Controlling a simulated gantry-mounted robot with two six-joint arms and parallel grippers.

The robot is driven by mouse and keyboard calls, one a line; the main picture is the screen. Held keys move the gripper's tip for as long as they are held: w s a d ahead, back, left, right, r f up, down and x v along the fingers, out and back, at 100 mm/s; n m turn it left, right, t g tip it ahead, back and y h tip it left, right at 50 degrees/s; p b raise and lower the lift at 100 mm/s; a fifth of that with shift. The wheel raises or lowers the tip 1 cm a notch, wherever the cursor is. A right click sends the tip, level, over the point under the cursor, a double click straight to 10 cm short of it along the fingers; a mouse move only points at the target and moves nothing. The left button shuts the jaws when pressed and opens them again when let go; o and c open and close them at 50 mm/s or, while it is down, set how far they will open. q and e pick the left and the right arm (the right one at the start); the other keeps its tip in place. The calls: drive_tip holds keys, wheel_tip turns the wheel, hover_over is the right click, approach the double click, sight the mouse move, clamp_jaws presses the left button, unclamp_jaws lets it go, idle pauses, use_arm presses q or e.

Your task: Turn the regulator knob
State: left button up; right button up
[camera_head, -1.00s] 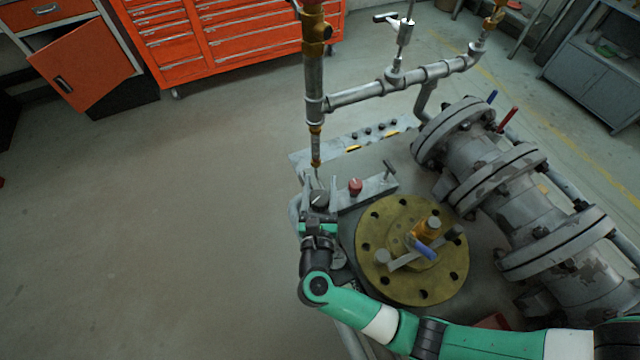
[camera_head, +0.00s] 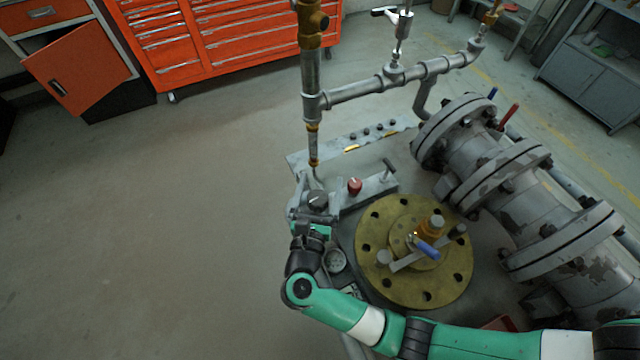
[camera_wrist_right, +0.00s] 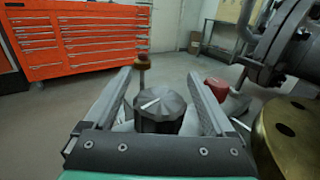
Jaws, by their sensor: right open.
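A dark grey faceted knob (camera_head: 317,200) with a white pointer line sits at the left end of the grey panel block. It also shows large in the right wrist view (camera_wrist_right: 160,110). My right gripper (camera_head: 316,190) is at this knob, its jaws open. In the wrist view its two fingers (camera_wrist_right: 160,78) stand on either side of the knob, with a visible gap on each side. A red knob (camera_head: 355,186) with a pale mark is to the right, outside the fingers; it also shows in the wrist view (camera_wrist_right: 217,89). My left gripper is not in view.
A vertical pipe (camera_head: 312,75) stands just behind the knobs. A brass flange (camera_head: 371,240) with a blue-handled lever (camera_head: 428,250) is to the right of my right arm. A round gauge (camera_head: 335,260) is beside the wrist. Open floor lies left.

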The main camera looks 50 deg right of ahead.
drive_tip(key=p+v, duration=0.1)
drive_tip(key=v, duration=1)
drive_tip(key=shift+s+a, duration=0.15)
drive_tip(key=shift+a, duration=0.15)
drive_tip(key=shift+d, duration=0.1)
